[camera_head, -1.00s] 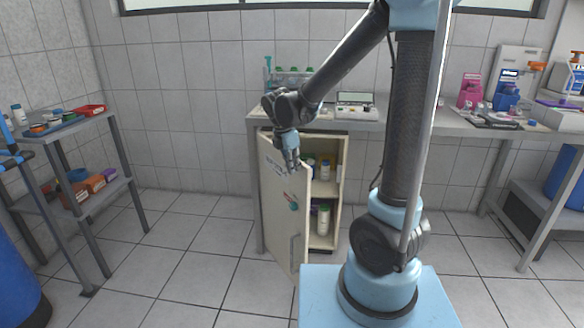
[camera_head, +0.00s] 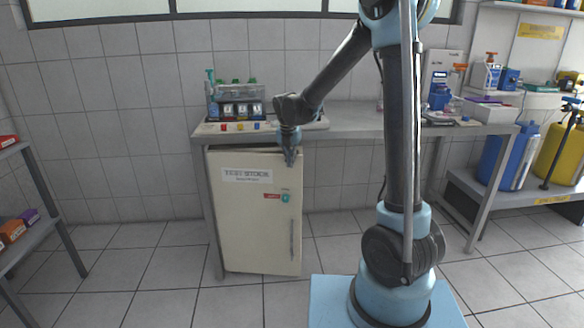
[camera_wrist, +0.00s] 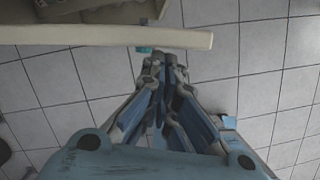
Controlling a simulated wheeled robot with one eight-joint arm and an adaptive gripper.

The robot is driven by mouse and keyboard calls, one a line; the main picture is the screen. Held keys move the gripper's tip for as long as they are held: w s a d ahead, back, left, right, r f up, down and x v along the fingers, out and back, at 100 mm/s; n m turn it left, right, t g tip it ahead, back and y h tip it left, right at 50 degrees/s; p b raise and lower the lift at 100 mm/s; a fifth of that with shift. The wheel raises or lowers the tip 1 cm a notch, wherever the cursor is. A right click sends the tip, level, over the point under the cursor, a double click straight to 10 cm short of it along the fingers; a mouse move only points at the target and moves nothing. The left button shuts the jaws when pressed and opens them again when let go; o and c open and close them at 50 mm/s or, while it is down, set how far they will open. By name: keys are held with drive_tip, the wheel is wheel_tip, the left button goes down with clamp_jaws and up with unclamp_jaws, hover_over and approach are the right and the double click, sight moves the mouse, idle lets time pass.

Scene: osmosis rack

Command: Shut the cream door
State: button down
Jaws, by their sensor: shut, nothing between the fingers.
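The cream door (camera_head: 256,215) is the front of a cabinet under the bench. It carries a "TEST STOCK" label and a vertical handle (camera_head: 292,238) near its right edge. In the head view it hides the cabinet's inside. In the wrist view the door's top edge (camera_wrist: 110,36) runs across, with a gap between it and the cabinet (camera_wrist: 85,12) behind, so it stands partly open. My gripper (camera_head: 290,160) is shut and empty, pointing down at the door's upper right corner. In the wrist view its fingertips (camera_wrist: 163,62) lie close to the door's outer face; contact is unclear.
The bench (camera_head: 350,118) runs above the cabinet, with a bottle rack (camera_head: 238,100) on it. A shelf stand (camera_head: 25,235) is at the left. Blue and yellow drums (camera_head: 560,155) stand at the right. The floor before the door is clear.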

drive_tip(key=shift+w+d, duration=0.15)
drive_tip(key=shift+w, duration=1.65)
drive_tip(key=shift+s, duration=0.15)
drive_tip(key=s+d+r, duration=0.1)
drive_tip(key=s+r, duration=0.5)
drive_tip(key=r, duration=0.4)
drive_tip(key=s+d+m, duration=0.6)
drive_tip(key=d+m, duration=0.1)
drive_tip(key=d, duration=0.4)
drive_tip(key=s+d+m, duration=0.9)
drive_tip(key=s+m, duration=0.1)
drive_tip(key=s+d+f+m, duration=0.4)
drive_tip(key=s+f+m, duration=0.2)
drive_tip(key=s+m, duration=0.2)
drive_tip(key=s+d+f+m, duration=0.5)
drive_tip(key=s+m, duration=0.3)
drive_tip(key=m, duration=0.1)
drive_tip(key=shift+s+f+g, duration=0.3)
drive_tip(key=shift+s+f, duration=0.05)
drive_tip(key=shift+f, duration=0.05)
